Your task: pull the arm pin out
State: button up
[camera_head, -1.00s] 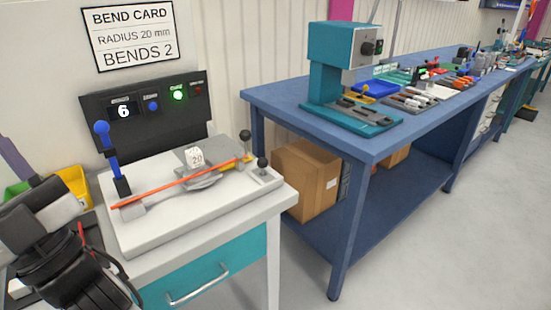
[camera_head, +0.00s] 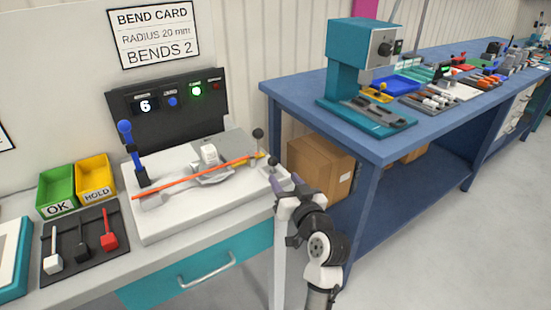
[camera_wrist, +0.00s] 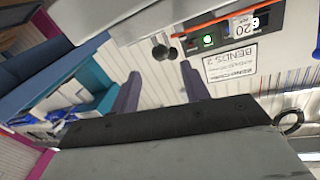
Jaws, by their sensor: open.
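The white bender (camera_head: 185,222) sits on the bench, with an orange rod (camera_head: 195,178) lying across it. A black ball-knobbed pin (camera_head: 258,134) stands at the right end of its yellow arm (camera_head: 259,156). A second black knob (camera_head: 270,168) is at the base's right front corner. I cannot tell for certain which one is the arm pin. My gripper (camera_head: 282,186) is beside that corner, close to the second knob. In the wrist view my gripper (camera_wrist: 161,88) is open, nothing between its fingers; two dark knobs (camera_wrist: 159,51) show beyond the tips.
A blue lever (camera_head: 131,152) rises at the bender's left. Green OK (camera_head: 56,208) and yellow HOLD (camera_head: 97,194) bins stand further left, behind a dark tool tray (camera_head: 62,277). A blue table (camera_head: 300,88) with a teal machine (camera_head: 346,60) is right. Bare floor (camera_head: 440,250) lies right of my arm.

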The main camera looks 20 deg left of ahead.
aim_at(275, 164)
jog(key=p+x, duration=0.2)
jog(key=x, duration=0.7)
jog(key=shift+w, duration=0.1)
jog(key=shift+r, duration=0.1)
grip_shut()
